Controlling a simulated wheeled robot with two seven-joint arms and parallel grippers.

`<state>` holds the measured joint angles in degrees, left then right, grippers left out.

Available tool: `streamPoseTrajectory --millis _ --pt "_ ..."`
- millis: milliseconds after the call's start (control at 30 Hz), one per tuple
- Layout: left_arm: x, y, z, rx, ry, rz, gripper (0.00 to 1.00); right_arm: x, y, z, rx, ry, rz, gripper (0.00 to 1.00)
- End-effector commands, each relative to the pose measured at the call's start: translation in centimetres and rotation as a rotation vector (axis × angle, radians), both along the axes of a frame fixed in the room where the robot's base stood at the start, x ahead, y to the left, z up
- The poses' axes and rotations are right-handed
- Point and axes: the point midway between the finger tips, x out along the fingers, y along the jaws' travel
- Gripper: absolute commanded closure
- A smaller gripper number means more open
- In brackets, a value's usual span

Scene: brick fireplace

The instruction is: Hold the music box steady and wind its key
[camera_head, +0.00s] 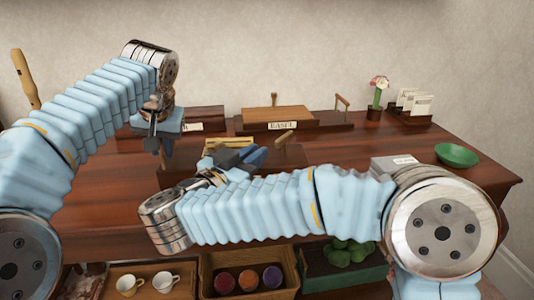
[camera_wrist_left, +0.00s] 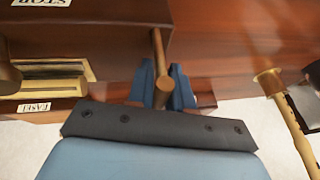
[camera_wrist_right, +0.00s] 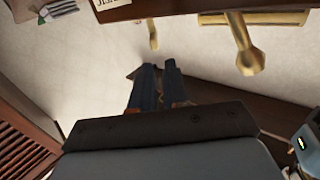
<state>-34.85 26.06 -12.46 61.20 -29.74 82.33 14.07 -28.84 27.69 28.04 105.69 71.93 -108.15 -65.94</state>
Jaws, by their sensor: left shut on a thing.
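The music box (camera_head: 205,182) is a dark wooden box in the middle of the table, with a brass strip (camera_head: 228,143) on top. It shows in the left wrist view (camera_wrist_left: 110,45) beside my gripper. My left gripper (camera_head: 155,142) points down at its left end. It is shut on a wooden peg (camera_wrist_left: 157,65), seen between the blue fingers. My right gripper (camera_head: 240,158) is over the box, its fingers slightly apart and seemingly empty.
A flower pot (camera_head: 376,105), card rack (camera_head: 412,108), green bowl (camera_head: 456,155) and grey box (camera_head: 397,164) stand right. My right arm hides the table's front. Cups (camera_head: 130,285) stand on a lower shelf.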

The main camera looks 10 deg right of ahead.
Motion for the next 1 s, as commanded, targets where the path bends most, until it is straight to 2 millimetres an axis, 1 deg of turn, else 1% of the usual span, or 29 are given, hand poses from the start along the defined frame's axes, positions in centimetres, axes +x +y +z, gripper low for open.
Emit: streamPoseTrajectory --millis 33,67,100,167,200,333,400,533,667,767,867,967,1000 --pt "0.0 0.1 0.0 0.0 -0.001 0.001 1.0 0.7 -0.4 0.5 0.026 -0.019 0.019 0.94" --pt "0.0 0.1 0.0 0.0 -0.001 0.001 1.0 1.3 -0.5 0.9 0.048 -0.035 0.04 0.98" --pt "0.0 0.1 0.0 0.0 -0.001 0.001 1.0 2.3 -0.8 1.5 0.083 -0.06 0.076 1.0" --pt "0.0 0.1 0.0 0.0 -0.001 0.001 1.0 4.0 -1.4 2.5 0.145 -0.099 0.14 1.0" --pt "0.0 0.1 0.0 0.0 -0.001 0.001 1.0 5.2 -1.9 3.1 0.19 -0.125 0.188 1.0" --pt "0.0 0.1 0.0 0.0 -0.001 0.001 1.0 8.8 -3.9 4.8 0.346 -0.184 0.359 1.0" --pt "0.0 0.1 0.0 0.0 -0.001 0.001 1.0 10.2 -5.2 5.1 0.431 -0.193 0.444 1.0" --pt "0.0 0.1 0.0 0.0 -0.001 0.001 1.0 11.6 -7.7 5.3 0.598 -0.178 0.588 1.0" --pt "0.0 0.0 0.0 0.0 -0.001 0.001 1.0 11.4 -10.2 5.0 0.772 -0.128 0.715 1.0" --pt "0.0 0.0 0.0 0.0 -0.001 0.001 1.0 10.2 -12.2 4.6 0.914 -0.071 0.796 1.0" --pt "0.0 0.0 0.0 0.0 -0.001 0.001 1.0 8.1 -14.2 4.2 1.061 0.002 0.863 1.0" --pt "0.0 0.0 0.0 0.0 -0.001 0.001 1.0 5.1 -16.0 3.7 1.21 0.087 0.911 1.0" --pt "0.0 0.0 0.1 0.0 -0.001 0.001 1.0 3.9 -16.7 3.5 1.266 0.122 0.925 1.0"
